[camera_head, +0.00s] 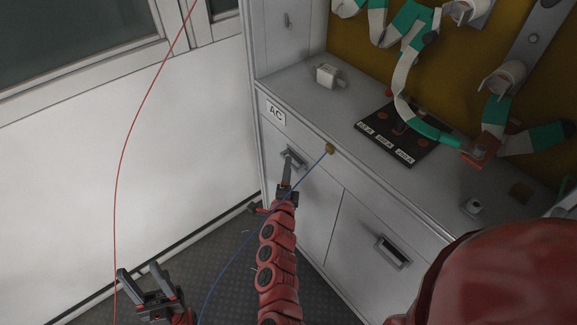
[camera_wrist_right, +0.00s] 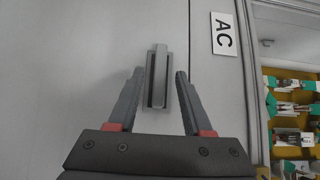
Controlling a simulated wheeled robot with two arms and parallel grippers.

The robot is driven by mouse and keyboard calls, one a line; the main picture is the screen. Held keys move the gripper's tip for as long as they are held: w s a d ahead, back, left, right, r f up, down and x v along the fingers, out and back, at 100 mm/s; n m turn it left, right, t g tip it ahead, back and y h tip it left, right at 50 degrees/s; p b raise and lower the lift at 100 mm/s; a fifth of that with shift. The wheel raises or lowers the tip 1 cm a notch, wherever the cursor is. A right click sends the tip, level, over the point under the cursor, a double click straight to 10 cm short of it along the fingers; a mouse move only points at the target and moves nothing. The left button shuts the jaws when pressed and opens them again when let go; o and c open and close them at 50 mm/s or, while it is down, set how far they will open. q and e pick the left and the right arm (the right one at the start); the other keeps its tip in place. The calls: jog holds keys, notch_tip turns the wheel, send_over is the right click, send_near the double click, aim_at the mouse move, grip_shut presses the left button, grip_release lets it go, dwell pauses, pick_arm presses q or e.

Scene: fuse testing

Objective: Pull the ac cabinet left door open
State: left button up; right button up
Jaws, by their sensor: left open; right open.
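The grey AC cabinet (camera_head: 338,182) stands at the right in the head view, with a white AC label (camera_head: 276,113) near its left edge. Its left door (camera_head: 313,197) looks closed and carries a grey handle (camera_head: 297,158). My right gripper (camera_head: 288,168) is at this handle. In the right wrist view the handle (camera_wrist_right: 154,92) stands between the two open fingers of the gripper (camera_wrist_right: 160,74), with a gap visible on each side. Whether the fingertips touch the door cannot be told. My left gripper (camera_head: 146,276) is open and empty at the lower left, away from the cabinet.
A second door handle (camera_head: 393,253) is further right. On the counter (camera_head: 303,100) are a white block (camera_head: 328,76) and a black panel (camera_head: 397,132). A red cable (camera_head: 123,160) and a blue cable (camera_head: 245,243) hang in front. Dark floor (camera_head: 225,257) lies left of my right arm.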

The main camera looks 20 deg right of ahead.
jog(key=shift+x, duration=0.8)
grip_shut()
jog(key=shift+s, duration=0.1)
dwell(0.8)
